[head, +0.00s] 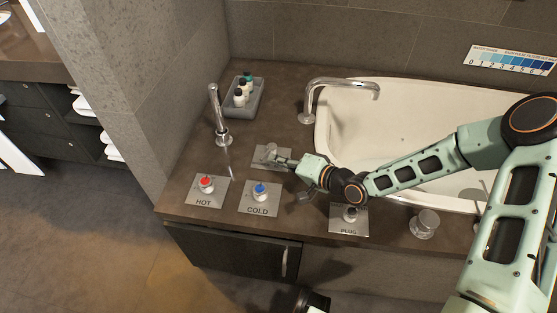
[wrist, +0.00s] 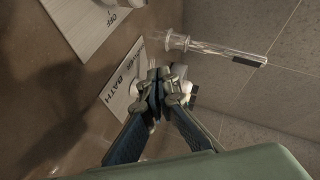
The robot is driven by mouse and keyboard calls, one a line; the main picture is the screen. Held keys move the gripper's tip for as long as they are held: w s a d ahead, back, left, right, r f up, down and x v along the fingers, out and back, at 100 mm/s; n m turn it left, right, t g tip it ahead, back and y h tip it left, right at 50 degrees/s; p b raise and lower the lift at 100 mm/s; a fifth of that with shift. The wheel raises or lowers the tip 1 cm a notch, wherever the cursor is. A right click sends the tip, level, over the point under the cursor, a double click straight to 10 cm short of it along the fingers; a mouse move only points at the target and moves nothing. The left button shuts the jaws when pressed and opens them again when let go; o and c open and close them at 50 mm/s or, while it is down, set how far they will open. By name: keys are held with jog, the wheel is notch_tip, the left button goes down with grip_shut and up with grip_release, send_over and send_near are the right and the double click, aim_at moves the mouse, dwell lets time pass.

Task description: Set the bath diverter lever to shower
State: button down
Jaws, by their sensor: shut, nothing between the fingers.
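The diverter plate (head: 257,163) lies flat on the brown counter, between the standing tap and the bathtub. A pale metallic lever or knob (head: 270,152) stands on it. In the wrist view the plate (wrist: 112,88) carries the word BATH and a second, partly covered word. My gripper (head: 285,160) is shut at the right side of the plate, close to the lever. In the wrist view its closed fingers (wrist: 156,84) cover most of the lever, so I cannot tell which way it points or whether the fingers touch it.
The chrome tap (head: 220,120) stands behind left of the plate. The HOT plate (head: 207,201) and COLD plate (head: 260,208) lie in front. A grey bottle tray (head: 256,101) and the bathtub (head: 400,125) are behind.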

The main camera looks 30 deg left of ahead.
jog(key=s+d+r+p, duration=0.2)
jog(key=s+d+r, duration=0.1)
jog(key=s+d, duration=0.2)
jog(key=s, duration=0.2)
jog(key=shift+s+d+r, duration=0.2)
jog(key=shift+s+r, duration=0.2)
